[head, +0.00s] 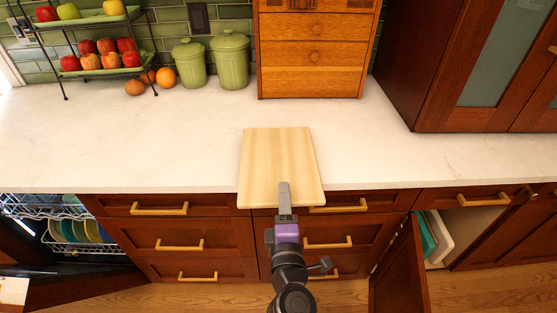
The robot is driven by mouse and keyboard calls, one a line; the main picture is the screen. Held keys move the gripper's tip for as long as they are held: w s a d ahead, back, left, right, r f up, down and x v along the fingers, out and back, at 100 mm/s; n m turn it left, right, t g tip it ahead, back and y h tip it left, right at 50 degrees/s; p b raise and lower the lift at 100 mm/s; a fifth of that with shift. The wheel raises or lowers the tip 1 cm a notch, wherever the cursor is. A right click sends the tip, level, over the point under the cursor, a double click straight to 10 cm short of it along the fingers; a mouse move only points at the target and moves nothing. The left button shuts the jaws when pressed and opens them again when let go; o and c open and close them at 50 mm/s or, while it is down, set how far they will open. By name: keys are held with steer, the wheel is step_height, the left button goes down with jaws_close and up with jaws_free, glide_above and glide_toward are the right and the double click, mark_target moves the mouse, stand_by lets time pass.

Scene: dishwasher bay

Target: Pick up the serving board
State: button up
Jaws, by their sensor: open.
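The serving board (278,158) is a pale wooden rectangle with light grain. It lies flat on the white countertop, and its near end appears to stick out past the counter's front edge. My gripper (285,192) comes up from the bottom of the head view and overlaps the near end of the board. It is open, with its fingers seen nearly edge-on as one grey shape. I cannot tell from this view whether the fingers are above the board or around its edge. They hide a small part of the near end.
The countertop (140,140) is clear around the board. A wooden drawer chest (308,60) stands behind it. Green canisters (230,62) and a tiered fruit rack (100,72) stand back left. Below, an open dishwasher rack (75,232) is left and an open cabinet door (403,270) right.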

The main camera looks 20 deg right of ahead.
steer(key=shift+p+x, duration=0.3)
steer(key=shift+x, duration=1.55)
steer(key=shift+f, duration=0.1)
jaws_close()
steer(key=shift+a, duration=0.1)
